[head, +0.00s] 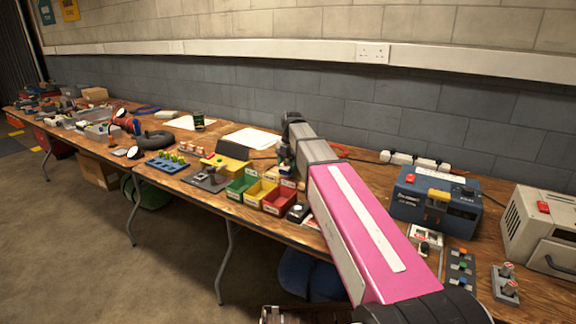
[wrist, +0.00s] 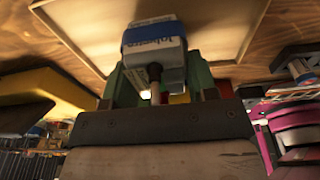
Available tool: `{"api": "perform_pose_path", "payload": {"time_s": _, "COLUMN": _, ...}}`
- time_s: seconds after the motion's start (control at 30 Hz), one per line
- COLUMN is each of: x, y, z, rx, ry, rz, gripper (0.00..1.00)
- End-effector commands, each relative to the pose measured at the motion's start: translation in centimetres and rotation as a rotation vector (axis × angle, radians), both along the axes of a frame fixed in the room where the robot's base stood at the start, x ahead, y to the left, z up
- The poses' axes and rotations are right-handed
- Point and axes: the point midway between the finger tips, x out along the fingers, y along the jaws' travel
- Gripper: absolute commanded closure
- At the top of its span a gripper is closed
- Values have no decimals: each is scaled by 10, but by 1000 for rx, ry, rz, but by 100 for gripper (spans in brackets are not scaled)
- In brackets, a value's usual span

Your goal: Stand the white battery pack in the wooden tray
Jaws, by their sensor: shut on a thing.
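The white battery pack (wrist: 157,38), with a blue band and printed lettering, is held between the green fingers of my gripper (wrist: 158,80) in the wrist view. Behind the pack in that view is a pale flat panel with a thin raised wooden rim (wrist: 66,32), which looks like the wooden tray. The pack overlaps the panel in the picture; I cannot tell whether they touch. In the head view my gripper (head: 284,158) is mostly hidden behind my arm, above the table near a pale rectangle (head: 252,138). The pack is not clear there.
Green, yellow and red bins (head: 262,191) stand in front of my gripper. A yellow-topped box (head: 228,164) is to their left. A blue charger unit (head: 436,202) and a power strip (head: 414,160) are on the right. The wall closes off the table's back.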

Motion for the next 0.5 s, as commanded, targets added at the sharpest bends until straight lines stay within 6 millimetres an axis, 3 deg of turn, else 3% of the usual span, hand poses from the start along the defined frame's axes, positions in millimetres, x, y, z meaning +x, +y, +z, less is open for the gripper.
{"api": "perform_pose_path", "payload": {"time_s": 0.5, "x": 0, "y": 0, "z": -6, "rx": 0, "ry": 0, "rz": 0, "gripper": 89}}
